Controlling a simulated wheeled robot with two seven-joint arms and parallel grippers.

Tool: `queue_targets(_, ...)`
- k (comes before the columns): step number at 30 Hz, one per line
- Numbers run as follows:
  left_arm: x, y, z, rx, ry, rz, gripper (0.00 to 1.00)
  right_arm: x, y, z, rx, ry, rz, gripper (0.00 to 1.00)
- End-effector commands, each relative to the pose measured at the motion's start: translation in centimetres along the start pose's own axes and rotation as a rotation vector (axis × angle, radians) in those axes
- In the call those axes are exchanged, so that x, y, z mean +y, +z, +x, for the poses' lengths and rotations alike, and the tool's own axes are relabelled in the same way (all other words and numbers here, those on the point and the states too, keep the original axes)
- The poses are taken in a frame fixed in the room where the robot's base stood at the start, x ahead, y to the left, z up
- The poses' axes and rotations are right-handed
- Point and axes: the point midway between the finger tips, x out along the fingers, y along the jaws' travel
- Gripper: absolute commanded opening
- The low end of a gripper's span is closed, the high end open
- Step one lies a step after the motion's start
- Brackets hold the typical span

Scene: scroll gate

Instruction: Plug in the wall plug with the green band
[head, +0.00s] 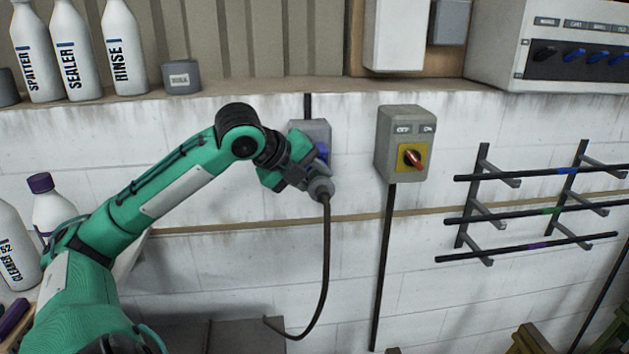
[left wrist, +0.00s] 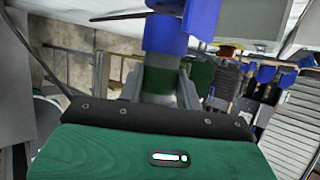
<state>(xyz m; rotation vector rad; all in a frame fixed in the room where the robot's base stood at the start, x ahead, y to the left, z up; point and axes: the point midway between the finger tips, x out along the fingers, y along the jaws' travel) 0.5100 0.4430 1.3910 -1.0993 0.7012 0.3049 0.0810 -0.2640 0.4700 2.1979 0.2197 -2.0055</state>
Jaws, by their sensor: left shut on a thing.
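My left gripper (head: 306,172) is shut on the grey wall plug (head: 321,188) in front of the wall. In the left wrist view the plug (left wrist: 159,80) shows a dark green band between the fingers, with a blue part (left wrist: 166,32) beyond it. A black cable (head: 327,250) hangs from the plug in a loop. The grey socket box (head: 312,130) with a blue part is on the wall right behind the gripper and partly hidden by it. I cannot tell whether the plug is seated in the socket. My right gripper is not in view.
A grey switch box (head: 402,145) with a red knob is on the wall to the right. Farther right is a rack (head: 530,215) of dark rods. Bottles (head: 125,50) stand on the ledge above. More bottles (head: 52,205) stand at the lower left.

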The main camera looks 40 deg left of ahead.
Motion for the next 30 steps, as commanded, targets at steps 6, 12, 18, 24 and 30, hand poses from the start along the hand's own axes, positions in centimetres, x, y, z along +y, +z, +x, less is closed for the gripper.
queue_targets(6,-0.03,0.28,0.08,-0.001,-0.002,0.001,0.0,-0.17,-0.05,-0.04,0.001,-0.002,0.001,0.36)
queue_targets(12,-0.03,0.27,0.07,-0.001,-0.002,0.001,0.0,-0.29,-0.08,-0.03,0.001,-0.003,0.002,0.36)
queue_targets(18,0.04,0.23,0.13,-0.01,-0.007,-0.002,0.0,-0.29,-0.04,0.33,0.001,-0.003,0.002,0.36)
queue_targets(24,-0.04,0.26,0.06,-0.014,-0.009,-0.003,0.0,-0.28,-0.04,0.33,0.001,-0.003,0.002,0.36)
queue_targets(30,0.0,0.3,-0.01,-0.014,-0.008,-0.003,0.0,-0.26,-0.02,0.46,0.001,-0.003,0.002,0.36)
